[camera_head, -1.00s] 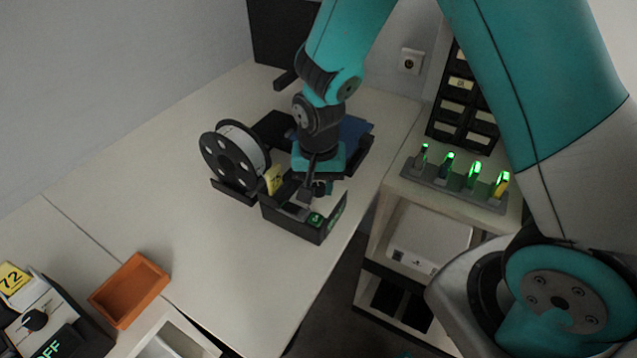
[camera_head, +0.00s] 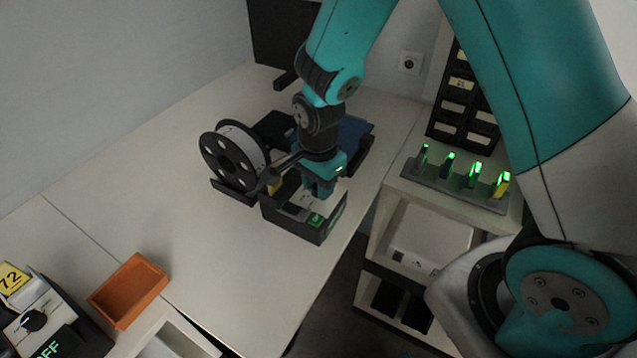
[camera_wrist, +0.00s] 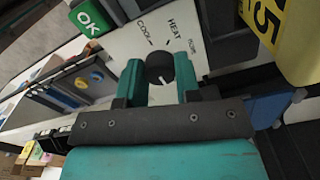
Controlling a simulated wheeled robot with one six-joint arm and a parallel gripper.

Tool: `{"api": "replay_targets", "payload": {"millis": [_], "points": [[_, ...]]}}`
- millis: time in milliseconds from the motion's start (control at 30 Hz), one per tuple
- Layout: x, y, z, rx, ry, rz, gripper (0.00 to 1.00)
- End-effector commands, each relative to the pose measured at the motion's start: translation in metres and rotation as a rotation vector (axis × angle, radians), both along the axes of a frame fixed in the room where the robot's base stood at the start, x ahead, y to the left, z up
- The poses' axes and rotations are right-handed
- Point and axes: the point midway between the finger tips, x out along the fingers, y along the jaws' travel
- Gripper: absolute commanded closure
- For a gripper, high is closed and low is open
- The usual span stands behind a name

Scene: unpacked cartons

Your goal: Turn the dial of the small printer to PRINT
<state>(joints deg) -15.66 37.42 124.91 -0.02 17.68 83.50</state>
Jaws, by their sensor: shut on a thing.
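The small printer's dark control box (camera_head: 291,226) stands near the table's right edge, with a green OK display (camera_head: 316,220) that also shows in the wrist view (camera_wrist: 89,20). In the wrist view, its pale dial plate (camera_wrist: 128,40) carries the words COOL and HEAT and a third, small word that I cannot read surely. The round black dial (camera_wrist: 159,67) sits between the teal fingers of my gripper (camera_wrist: 160,82), which is shut on it. A short pale mark shows on the dial; where it points is unclear. In the head view, my gripper (camera_head: 319,188) reaches down over the box and hides the dial.
A filament spool (camera_head: 235,155) stands left of the box, and a blue plate (camera_head: 355,133) lies behind. A yellow number tag (camera_wrist: 285,35) is close to my gripper. An orange tray (camera_head: 128,290) and another device with an OFF display (camera_head: 58,347) are at lower left.

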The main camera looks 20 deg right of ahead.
Motion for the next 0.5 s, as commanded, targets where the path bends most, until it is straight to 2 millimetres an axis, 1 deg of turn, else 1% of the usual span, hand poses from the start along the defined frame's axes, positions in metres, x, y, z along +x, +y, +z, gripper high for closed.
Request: {"api": "replay_targets", "payload": {"millis": [200,500], "points": [[0.0012,-0.0001,0.0011,0.000,-0.004,-0.034,0.93],[0.0013,0.0000,0.0011,0.001,-0.004,-0.038,0.93]]}}
